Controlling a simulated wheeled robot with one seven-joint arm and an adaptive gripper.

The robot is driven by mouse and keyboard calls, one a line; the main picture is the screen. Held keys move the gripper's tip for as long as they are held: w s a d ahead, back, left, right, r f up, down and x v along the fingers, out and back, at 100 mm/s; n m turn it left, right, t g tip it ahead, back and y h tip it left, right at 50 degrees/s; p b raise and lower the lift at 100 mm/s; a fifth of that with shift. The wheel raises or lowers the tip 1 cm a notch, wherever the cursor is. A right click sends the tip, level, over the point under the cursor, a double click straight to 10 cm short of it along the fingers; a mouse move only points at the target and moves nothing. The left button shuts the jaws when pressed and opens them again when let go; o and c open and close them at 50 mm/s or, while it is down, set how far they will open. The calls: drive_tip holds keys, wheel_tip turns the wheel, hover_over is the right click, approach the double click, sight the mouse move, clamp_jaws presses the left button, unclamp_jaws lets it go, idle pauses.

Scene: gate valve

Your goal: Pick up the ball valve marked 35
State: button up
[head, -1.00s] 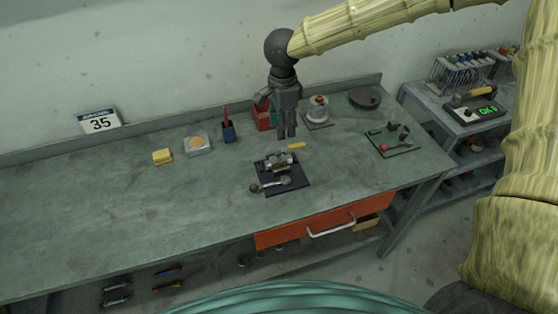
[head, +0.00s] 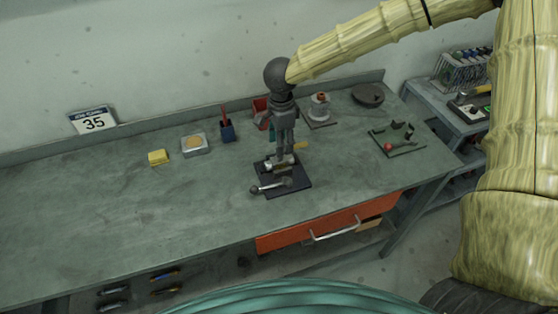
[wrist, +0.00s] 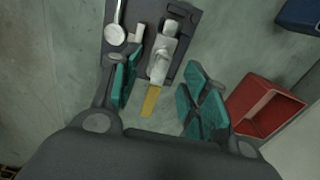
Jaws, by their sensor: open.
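A metal valve (head: 270,166) with a yellow lever lies on a dark mat (head: 297,186) on the workbench. No number is legible on it. In the wrist view the valve (wrist: 160,58) lies between and beyond my teal finger pads, its yellow lever (wrist: 151,101) pointing toward me. My gripper (head: 284,158) points down over the valve and partly hides it in the head view. In the wrist view my gripper (wrist: 164,88) is open and nothing is held. I cannot tell whether a finger touches the valve.
A round-ended metal tool (wrist: 115,35) lies on the same mat. A red bin (wrist: 266,106) stands close to the right finger. A tray with a red ball (head: 398,141) is at right.

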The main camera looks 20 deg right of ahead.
sight(279, 159)
drive_tip(key=shift+a+f+p, duration=0.2)
drive_tip(key=shift+f+p, duration=0.95)
drive_tip(key=shift+f, duration=1.35)
drive_tip(key=shift+w, duration=0.1)
drive_tip(key=shift+c, duration=0.3)
clamp_jaws()
